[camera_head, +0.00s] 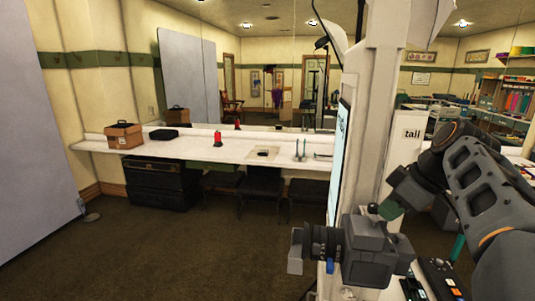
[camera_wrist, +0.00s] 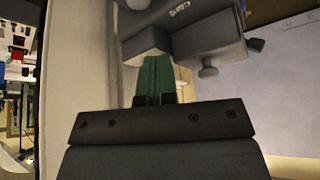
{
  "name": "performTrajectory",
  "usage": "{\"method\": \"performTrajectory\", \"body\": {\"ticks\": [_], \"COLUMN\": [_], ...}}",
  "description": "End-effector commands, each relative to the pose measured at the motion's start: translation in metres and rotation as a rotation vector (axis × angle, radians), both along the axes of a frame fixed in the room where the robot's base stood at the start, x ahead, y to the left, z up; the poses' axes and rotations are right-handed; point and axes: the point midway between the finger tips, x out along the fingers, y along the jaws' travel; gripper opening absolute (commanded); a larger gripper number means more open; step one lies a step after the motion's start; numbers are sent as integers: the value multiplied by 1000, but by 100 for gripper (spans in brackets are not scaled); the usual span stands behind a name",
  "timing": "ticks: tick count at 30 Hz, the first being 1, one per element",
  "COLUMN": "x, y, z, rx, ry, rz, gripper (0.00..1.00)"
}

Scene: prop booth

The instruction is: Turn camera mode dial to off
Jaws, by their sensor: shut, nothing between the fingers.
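The grey camera (camera_head: 365,252) stands in front of a white pillar, its dark lens (camera_head: 322,243) facing left. A small dark rounded knob (camera_head: 372,208) shows at its top, close to my gripper's fingertips; I cannot tell whether it is the mode dial. My gripper (camera_head: 388,212) has green fingers, shut and empty, just above the camera's upper back. In the wrist view the closed green fingers (camera_wrist: 155,78) point at the grey camera body (camera_wrist: 205,30), where a grey knob (camera_wrist: 208,70) sticks out to their right. Contact and the dial's setting cannot be made out.
A black control panel (camera_head: 438,278) lies at lower right below my arm. The white pillar (camera_head: 375,110) stands close behind the camera. A long white counter (camera_head: 240,152) with a brown box (camera_head: 124,135) and red bottle (camera_head: 217,139) is far back. Open carpet lies at left.

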Motion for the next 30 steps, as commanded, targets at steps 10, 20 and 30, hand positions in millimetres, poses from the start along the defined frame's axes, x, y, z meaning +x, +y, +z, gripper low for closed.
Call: {"method": "performTrajectory", "body": {"ticks": [10,20,30], "x": [2,7,15], "y": [-3,-10,-15], "z": [-4,-4,-3], "rx": [3,2,2], "ry": [9,9,5], "rz": [0,-2,-2], "gripper": [0,0,0]}}
